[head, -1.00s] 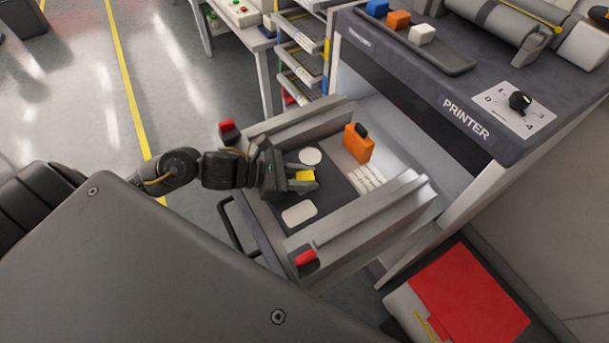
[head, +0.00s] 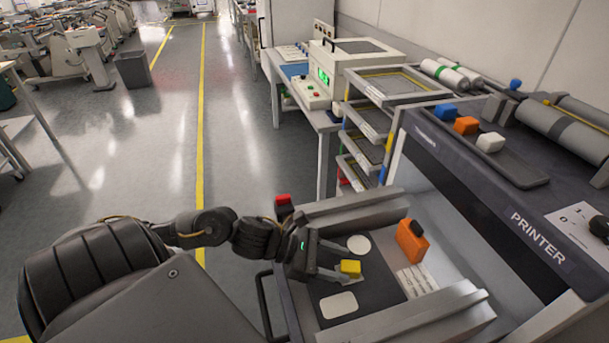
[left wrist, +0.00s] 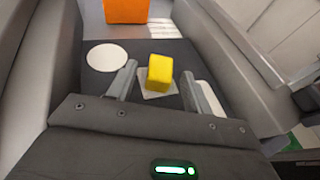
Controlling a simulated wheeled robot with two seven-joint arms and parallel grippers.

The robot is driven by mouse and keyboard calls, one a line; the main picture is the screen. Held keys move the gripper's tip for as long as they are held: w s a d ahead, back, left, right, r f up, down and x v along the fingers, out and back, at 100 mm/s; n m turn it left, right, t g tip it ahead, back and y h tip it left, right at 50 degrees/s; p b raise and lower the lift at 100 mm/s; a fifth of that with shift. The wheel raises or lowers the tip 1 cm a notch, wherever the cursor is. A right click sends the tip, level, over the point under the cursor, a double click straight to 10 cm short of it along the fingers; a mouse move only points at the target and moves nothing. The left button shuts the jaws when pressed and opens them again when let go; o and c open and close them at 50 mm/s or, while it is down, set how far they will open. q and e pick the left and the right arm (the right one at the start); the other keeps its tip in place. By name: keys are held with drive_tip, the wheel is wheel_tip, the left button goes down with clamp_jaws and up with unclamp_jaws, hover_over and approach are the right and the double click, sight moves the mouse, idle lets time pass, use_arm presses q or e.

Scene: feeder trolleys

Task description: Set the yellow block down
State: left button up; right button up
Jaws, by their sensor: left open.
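The yellow block (head: 350,268) rests on the dark panel (head: 375,290) of the printer's pulled-out drawer. In the left wrist view the yellow block (left wrist: 160,72) stands on a pale square mark (left wrist: 158,95), between the fingers and apart from them. My left gripper (head: 345,262) is open around the block, its fingers reaching in from the left; it also shows in the left wrist view (left wrist: 158,88). A white round mark (head: 359,244) and a white rounded rectangular mark (head: 338,305) lie on either side of the block. My right gripper is not in view.
An orange block with a dark top (head: 411,243) stands farther back in the drawer. Grey rails (head: 420,318) flank the drawer. Blue, orange and white blocks sit in a tray (head: 515,168) on the printer. A trolley with trays (head: 370,125) stands behind.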

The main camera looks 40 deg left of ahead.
use_arm(q)
drive_tip(key=v, duration=0.4)
drive_tip(key=b+v, duration=0.1)
drive_tip(key=v, duration=0.1)
drive_tip(key=shift+s+a+f, duration=0.1)
drive_tip(key=shift+a+f, duration=0.05)
drive_tip(key=shift+f, duration=0.2)
drive_tip(key=shift+v, duration=1.35)
drive_tip(key=shift+r, duration=0.15)
